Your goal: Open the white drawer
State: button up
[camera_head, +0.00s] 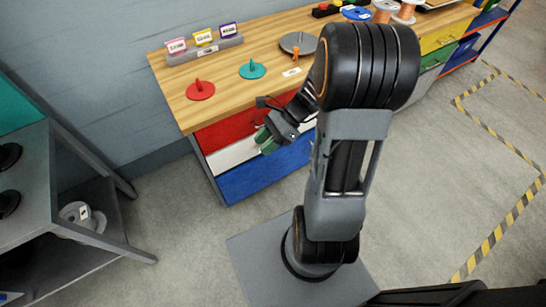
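The white drawer (234,155) is the middle front in the left stack under the wooden bench. It lies between a red drawer (228,131) above and a blue drawer (262,172) below. Its front looks flush with theirs. My gripper (266,140), with green fingertips, is in front of the white drawer's middle and hides part of it. Whether the fingertips touch the drawer or its handle, and how far apart they are, I cannot tell. The handle is not visible behind the gripper.
The bench top (225,94) holds a red disc (200,90), a green disc (252,69) and a grey disc (298,43). A dark shelf rack (45,200) stands at left. The grey floor (190,220) before the drawers is clear.

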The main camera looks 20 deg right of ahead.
jog(key=w+d+f+m+t+b, duration=0.2)
jog(key=d+f+m+t+b, duration=0.35)
jog(key=f+m, duration=0.45)
jog(key=w+d+f+m+t+h+b, duration=0.15)
jog(key=d+f+m+t+b, duration=0.25)
jog(key=d+f+m+t, duration=0.45)
jog(key=w+d+f+m+t+y+b, duration=0.1)
jog(key=w+d+f+m+t+b, duration=0.25)
jog(key=f+m, duration=0.8)
jog(key=shift+n+t+h, duration=0.25)
jog(key=shift+n+t, duration=0.1)
jog(key=shift+n, duration=0.35)
jog(key=b+x, duration=0.1)
jog(key=x, duration=0.3)
jog(key=a+b+x, duration=0.1)
jog(key=x, duration=0.3)
jog(key=f+b+x, duration=0.1)
jog(key=x, duration=0.2)
jog(key=shift+w+a+b, duration=0.1)
jog(key=shift+a+b, duration=0.25)
jog(key=shift+a, duration=0.05)
grip_shut()
